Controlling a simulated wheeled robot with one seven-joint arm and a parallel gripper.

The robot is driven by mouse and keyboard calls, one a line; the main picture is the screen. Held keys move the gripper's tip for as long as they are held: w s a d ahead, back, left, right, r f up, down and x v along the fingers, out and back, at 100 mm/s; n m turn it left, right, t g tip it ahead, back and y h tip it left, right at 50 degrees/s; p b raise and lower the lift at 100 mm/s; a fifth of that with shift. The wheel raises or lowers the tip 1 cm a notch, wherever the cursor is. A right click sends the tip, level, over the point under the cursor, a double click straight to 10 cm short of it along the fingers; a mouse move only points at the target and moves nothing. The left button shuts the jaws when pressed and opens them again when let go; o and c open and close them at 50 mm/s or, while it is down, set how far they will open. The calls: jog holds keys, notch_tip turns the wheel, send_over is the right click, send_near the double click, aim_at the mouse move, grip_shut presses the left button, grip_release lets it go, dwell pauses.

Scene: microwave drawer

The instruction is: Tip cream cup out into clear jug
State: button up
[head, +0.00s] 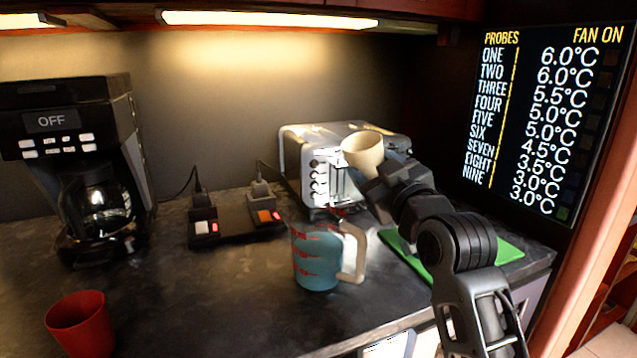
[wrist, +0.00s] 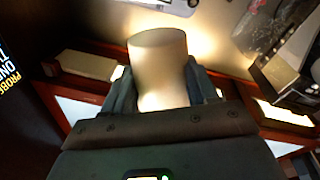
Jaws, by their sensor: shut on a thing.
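The cream cup (head: 362,152) is held up in my gripper (head: 378,172), above and a little right of the jug, in front of the toaster. It looks near upright with a slight tilt; its inside cannot be seen. In the wrist view the cup (wrist: 160,62) sits between the two fingers of my gripper (wrist: 164,95), which are shut on it. The clear jug (head: 316,262) stands on the counter below, with red markings, a pale handle on its right and blue showing through its wall. The cup and jug are apart.
A toaster (head: 308,160) stands behind the jug. A green board (head: 508,250) lies to the right. A power strip (head: 236,232) with plugs is left of the jug. A coffee maker (head: 70,150) and a red cup (head: 80,325) are farther left. The front counter (head: 200,310) is clear.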

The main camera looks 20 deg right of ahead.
aim_at(380, 145)
jog(key=shift+w+d+r+m+g+p, duration=0.15)
jog(key=shift+r+m+p, duration=0.1)
jog(key=shift+m+p, duration=0.35)
jog(key=shift+s+d+r+m+g+p, duration=0.1)
jog(key=shift+d+r+m+g+p, duration=0.1)
jog(key=shift+m+p, duration=0.4)
jog(key=shift+f, duration=0.4)
jog(key=shift+r, duration=0.15)
jog(key=shift+r+p, duration=1.5)
jog(key=shift+r, duration=0.4)
